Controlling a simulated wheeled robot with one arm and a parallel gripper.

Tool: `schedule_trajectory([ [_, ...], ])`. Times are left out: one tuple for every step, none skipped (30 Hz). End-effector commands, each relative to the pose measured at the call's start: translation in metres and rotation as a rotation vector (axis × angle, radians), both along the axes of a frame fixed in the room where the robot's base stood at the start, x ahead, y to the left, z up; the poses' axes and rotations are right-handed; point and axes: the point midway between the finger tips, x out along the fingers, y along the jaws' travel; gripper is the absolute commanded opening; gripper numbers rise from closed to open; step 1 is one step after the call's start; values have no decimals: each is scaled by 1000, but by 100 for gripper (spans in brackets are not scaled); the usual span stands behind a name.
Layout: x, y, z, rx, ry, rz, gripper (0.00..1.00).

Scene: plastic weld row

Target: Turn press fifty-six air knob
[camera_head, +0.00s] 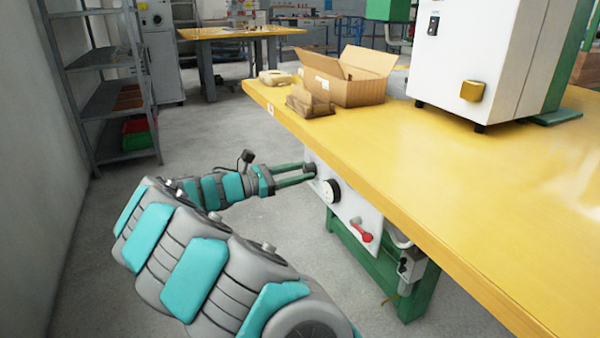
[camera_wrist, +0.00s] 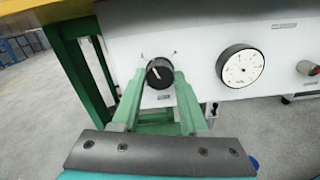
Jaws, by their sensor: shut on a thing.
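A round black knob (camera_wrist: 160,74) with a light pointer line sits on a white panel (camera_wrist: 205,35) below the table top. In the wrist view its pointer leans up and to the left, between two small marks on the panel. My gripper (camera_wrist: 161,80) has its two green fingers on either side of the knob, shut on it. In the head view my gripper (camera_head: 306,170) reaches the panel (camera_head: 362,205) under the yellow table edge, and its fingertips partly hide the knob. I cannot read the small label under the knob.
A round white gauge (camera_wrist: 240,66) sits right of the knob, with a red-tipped valve (camera_wrist: 307,68) beyond it. The yellow table (camera_head: 440,165) overhangs the panel and carries an open cardboard box (camera_head: 350,88) and a white machine (camera_head: 490,60). Grey shelving (camera_head: 108,100) stands left; the floor between is clear.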

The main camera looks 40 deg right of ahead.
Motion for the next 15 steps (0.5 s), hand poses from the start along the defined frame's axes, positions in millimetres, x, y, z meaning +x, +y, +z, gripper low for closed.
schedule_trajectory([
  [0, 0, -1, -10, -43, 0, 0],
  [0, 0, -1, -17, -70, 0, 0],
  [0, 0, -2, -26, -107, -1, 0],
  [0, 0, -2, -32, -134, 0, 0],
  [0, 0, -2, -39, -162, 0, 0],
  [0, 0, -2, -48, -198, 1, 0],
  [0, 0, -2, -55, -226, 1, 0],
  [1, 0, -2, -61, -253, 1, 0],
  [1, 0, -2, -70, -288, 2, 0],
  [1, 0, -2, -76, -312, 2, 0],
  [1, 0, -2, -82, -337, 2, 0],
  [1, 0, -3, -89, -369, 2, 0],
  [1, 0, -2, -95, -393, 1, 0],
  [0, 0, -2, -100, -414, 1, 0],
  [0, 0, -2, -107, -443, 1, 0],
])
